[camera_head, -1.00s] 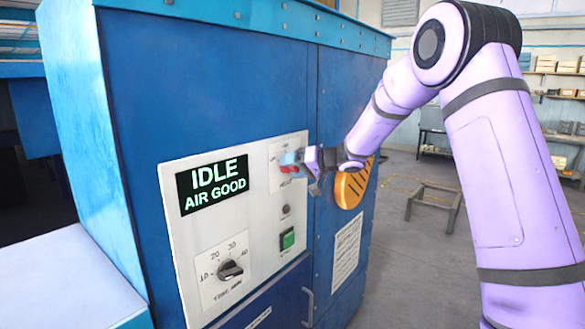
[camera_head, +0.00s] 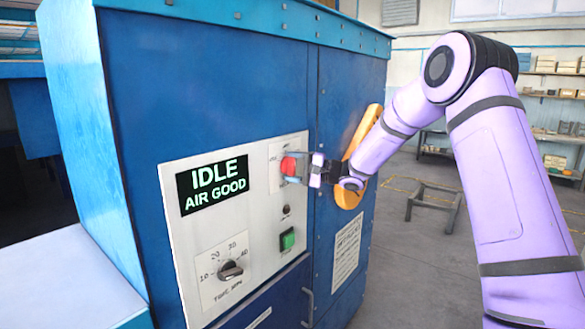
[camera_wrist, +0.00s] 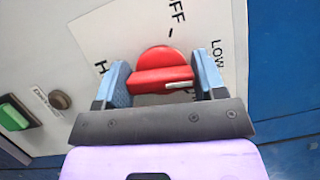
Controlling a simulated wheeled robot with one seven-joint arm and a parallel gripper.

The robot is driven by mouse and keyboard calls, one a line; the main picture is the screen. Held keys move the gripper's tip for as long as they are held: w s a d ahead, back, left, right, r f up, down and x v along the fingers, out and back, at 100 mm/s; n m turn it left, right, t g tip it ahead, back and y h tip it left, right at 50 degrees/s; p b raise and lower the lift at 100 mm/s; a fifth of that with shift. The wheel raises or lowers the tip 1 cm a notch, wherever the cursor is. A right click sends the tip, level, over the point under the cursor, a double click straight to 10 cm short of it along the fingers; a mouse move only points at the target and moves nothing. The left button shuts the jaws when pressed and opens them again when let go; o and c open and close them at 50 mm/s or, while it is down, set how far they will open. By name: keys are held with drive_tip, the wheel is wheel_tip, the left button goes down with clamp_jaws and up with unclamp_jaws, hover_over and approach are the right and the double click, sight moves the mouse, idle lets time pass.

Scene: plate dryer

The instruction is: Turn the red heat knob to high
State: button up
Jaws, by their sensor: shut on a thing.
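The red heat knob (camera_head: 288,166) is at the top right of the white control panel. In the wrist view the red knob (camera_wrist: 160,68) sits between the two blue fingers of my gripper (camera_wrist: 163,77). My gripper (camera_head: 292,168) is shut on the knob in the head view. The knob's bar runs across between the fingers, and a white pointer mark is on its right part. "OFF" is above it in the wrist view, "LOW" at the upper right, and an "H" at the left, the rest of that word hidden by a finger.
The display (camera_head: 212,185) reads IDLE, AIR GOOD. Below the heat knob are a small black button (camera_head: 286,211) and a green button (camera_head: 287,239). A black time dial (camera_head: 230,270) is at the lower left. An orange part (camera_head: 365,150) on the blue cabinet is close behind my wrist.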

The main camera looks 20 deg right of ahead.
drive_tip(key=m+t, duration=0.1)
drive_tip(key=m, duration=0.2)
drive_tip(key=m+t, duration=0.1)
drive_tip(key=m, duration=0.2)
drive_tip(key=shift+y, duration=0.4)
drive_tip(key=shift+d+m+t, duration=0.1)
drive_tip(key=shift+m+t, duration=0.6)
drive_tip(key=shift+m, duration=0.75)
drive_tip(key=shift+m+t, duration=0.7)
drive_tip(key=shift+m, duration=0.75)
drive_tip(key=shift+m+h, duration=0.3)
drive_tip(key=o, duration=0.9)
drive_tip(key=v, duration=1)
drive_tip(key=shift+s+d+f, duration=0.25)
drive_tip(key=shift+f, duration=0.05)
drive_tip(key=shift+a+r, duration=0.1)
